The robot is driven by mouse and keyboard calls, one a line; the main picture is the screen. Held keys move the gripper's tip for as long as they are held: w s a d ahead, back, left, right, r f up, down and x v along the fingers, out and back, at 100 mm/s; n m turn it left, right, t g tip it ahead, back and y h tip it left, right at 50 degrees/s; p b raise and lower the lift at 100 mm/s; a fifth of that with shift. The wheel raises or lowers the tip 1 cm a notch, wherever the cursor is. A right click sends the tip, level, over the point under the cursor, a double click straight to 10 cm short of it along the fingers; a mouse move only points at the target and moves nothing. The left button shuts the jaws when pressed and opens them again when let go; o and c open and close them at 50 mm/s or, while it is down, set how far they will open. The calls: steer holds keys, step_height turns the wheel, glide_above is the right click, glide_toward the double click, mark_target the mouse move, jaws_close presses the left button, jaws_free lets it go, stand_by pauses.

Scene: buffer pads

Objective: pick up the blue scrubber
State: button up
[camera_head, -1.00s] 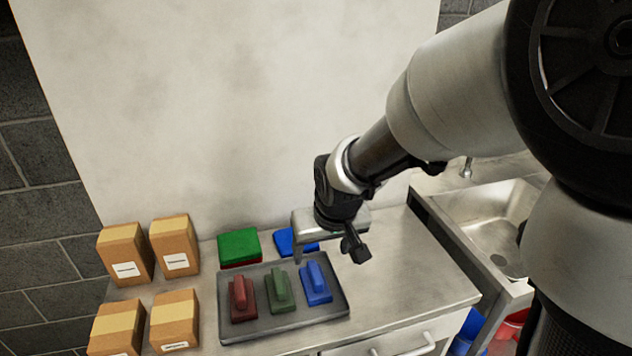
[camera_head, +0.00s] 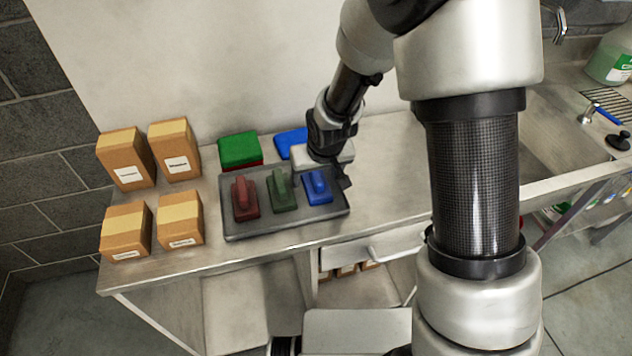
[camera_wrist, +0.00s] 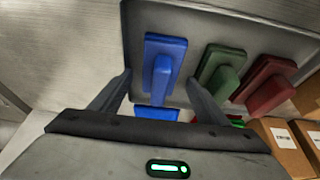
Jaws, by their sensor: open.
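The blue scrubber (camera_head: 318,188), a flat pad with a raised handle, lies at the right end of a grey tray (camera_head: 290,229). Beside it in the tray are a green scrubber (camera_head: 281,191) and a red scrubber (camera_head: 244,197). My gripper (camera_head: 343,178) is above the tray's right side, near the blue scrubber. In the wrist view my gripper (camera_wrist: 160,78) is open, and the blue scrubber (camera_wrist: 164,50) shows ahead of and between its fingers. Nothing is held. I cannot tell the exact height above the handle.
Behind the tray are a green pad (camera_head: 240,148) on a red one, a blue pad (camera_head: 291,140) and a pale pad (camera_head: 335,155). Several cardboard boxes (camera_head: 125,230) stand at the left. A sink (camera_head: 560,130) is at the right. The counter right of the tray is clear.

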steer(key=shift+w+f, duration=0.15)
steer(key=shift+f, duration=0.15)
steer(key=c, duration=1.3)
step_height(320, 180, up, 10)
steer(key=shift+r+p, duration=0.1)
steer(key=shift+p, duration=0.35)
